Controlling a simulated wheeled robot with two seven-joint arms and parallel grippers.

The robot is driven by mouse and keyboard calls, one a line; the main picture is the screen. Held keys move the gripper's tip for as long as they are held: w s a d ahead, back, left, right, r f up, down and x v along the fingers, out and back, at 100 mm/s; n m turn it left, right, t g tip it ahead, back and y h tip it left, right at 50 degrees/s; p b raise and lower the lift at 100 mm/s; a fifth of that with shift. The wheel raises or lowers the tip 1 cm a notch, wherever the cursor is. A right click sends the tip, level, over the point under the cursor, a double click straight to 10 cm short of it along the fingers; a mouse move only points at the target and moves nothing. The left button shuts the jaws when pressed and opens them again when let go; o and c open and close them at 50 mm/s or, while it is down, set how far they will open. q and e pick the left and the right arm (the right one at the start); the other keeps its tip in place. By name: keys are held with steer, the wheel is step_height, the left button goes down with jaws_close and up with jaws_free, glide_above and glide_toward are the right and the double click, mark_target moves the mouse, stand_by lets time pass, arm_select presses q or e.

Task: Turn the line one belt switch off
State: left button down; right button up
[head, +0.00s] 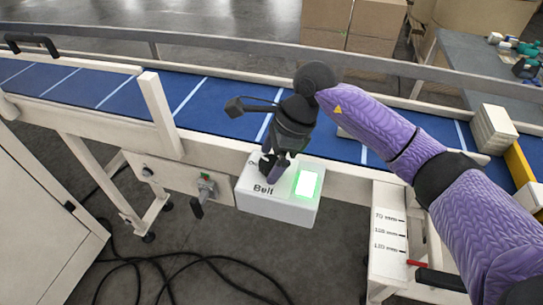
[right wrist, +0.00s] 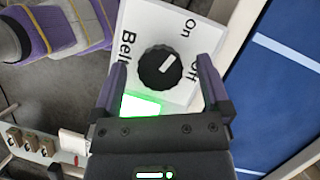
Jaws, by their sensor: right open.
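The line one belt switch is a white box (head: 278,208) marked "Belt" on the conveyor's front side. Its lamp (head: 308,184) glows green; the lamp also shows in the right wrist view (right wrist: 140,106). A round black knob (right wrist: 160,72) sits on the box face, with "On" and "Off" printed beside it. Its white mark slants up and right, between the two words. My right gripper (head: 272,168) is over the box in the head view. In the right wrist view its open fingers (right wrist: 162,76) stand on either side of the knob, with gaps showing. My left gripper is not in view.
The blue conveyor belt (head: 120,92) runs behind the box, with a beige frame and grey rail. A small lever switch (head: 206,186) is left of the box. A marked panel with a red-and-black handle (head: 436,277) is at right. Black cables (head: 200,256) lie on the floor.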

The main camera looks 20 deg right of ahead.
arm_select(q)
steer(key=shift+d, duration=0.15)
arm_select(e)
steer(key=c, duration=1.3)
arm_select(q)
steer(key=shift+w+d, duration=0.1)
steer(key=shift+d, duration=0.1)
